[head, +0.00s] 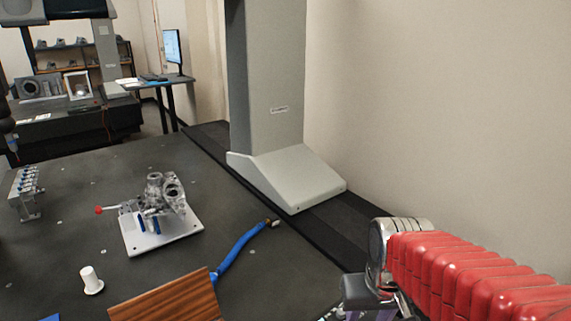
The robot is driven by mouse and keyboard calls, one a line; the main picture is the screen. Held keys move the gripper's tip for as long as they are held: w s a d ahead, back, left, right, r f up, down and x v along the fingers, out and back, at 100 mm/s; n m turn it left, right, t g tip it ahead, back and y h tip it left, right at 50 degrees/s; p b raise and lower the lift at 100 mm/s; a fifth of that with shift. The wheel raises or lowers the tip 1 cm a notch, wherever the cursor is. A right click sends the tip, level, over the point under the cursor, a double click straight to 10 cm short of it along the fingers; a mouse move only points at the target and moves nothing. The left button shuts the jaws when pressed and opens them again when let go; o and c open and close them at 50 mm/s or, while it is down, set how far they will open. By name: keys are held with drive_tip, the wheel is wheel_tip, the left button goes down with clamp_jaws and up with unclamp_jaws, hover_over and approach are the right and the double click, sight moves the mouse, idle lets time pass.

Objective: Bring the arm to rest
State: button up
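My arm (480,275), in a red ribbed sleeve, comes in from the right edge at the lower right. It ends in view at a round metal joint. A dark grey block and a small purple part show below that joint, at the bottom edge. I see no gripper fingers, so whether my gripper is open or holds something is hidden. No other object is seen touching the visible part of the arm.
A dark measuring table (75,210) bears a metal casting (160,195) on a white plate, a white cylinder (91,281), a blue hose (240,245), a wooden board (170,299) and a small metal rack (27,190). A grey gantry column (268,100) stands behind, near the wall.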

drive_tip(key=s+r+t, duration=0.3)
drive_tip(key=s+r, duration=0.3)
drive_tip(key=s, duration=0.1)
drive_tip(key=shift+s+a, duration=0.15)
drive_tip(key=shift+s, duration=0.05)
drive_tip(key=shift+r, duration=0.1)
idle(1.3)
